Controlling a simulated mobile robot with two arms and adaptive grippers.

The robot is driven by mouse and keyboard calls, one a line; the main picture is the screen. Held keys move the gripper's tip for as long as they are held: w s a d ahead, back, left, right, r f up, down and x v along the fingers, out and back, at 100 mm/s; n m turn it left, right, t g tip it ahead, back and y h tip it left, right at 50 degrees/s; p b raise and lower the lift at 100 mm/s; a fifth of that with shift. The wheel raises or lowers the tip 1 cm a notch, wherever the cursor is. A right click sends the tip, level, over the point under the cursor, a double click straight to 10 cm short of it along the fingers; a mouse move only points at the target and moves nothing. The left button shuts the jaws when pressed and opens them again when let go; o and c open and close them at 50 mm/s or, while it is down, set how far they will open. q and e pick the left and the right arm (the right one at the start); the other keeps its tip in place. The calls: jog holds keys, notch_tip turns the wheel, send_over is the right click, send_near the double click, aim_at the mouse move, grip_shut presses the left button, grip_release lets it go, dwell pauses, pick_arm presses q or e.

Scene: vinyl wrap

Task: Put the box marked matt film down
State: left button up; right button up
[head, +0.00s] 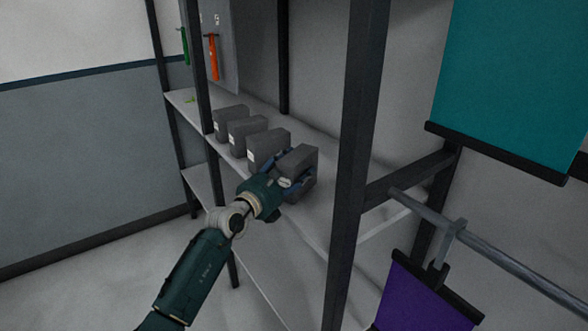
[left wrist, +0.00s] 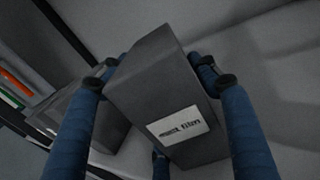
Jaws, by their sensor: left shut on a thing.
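The box marked matt film (left wrist: 150,85) is dark grey with a white label, readable in the left wrist view. In the head view this box (head: 302,160) is at the right end of a row of similar boxes on the shelf (head: 318,205). My left gripper (head: 290,183) is shut on it, with blue fingers on both sides of the box (left wrist: 160,90). The box is at the shelf, but I cannot tell whether its underside touches the board. My right gripper is not in view.
Several similar grey boxes (head: 231,120) stand to the left on the same shelf. A dark upright post (head: 352,150) is to the right. Orange (head: 213,58) and green (head: 185,47) tools hang behind. Teal (head: 515,75) and purple (head: 420,300) sheets hang at right. The shelf right of the held box is clear.

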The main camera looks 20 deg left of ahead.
aim_at(281, 179)
pick_arm(q)
jog(key=o, duration=1.3)
jog(key=shift+r, duration=0.1)
jog(key=b+v, duration=0.1)
jog(key=v, duration=1)
jog(key=shift+s, duration=0.15)
jog(key=shift+s+a, duration=0.1)
jog(key=shift+s, duration=0.3)
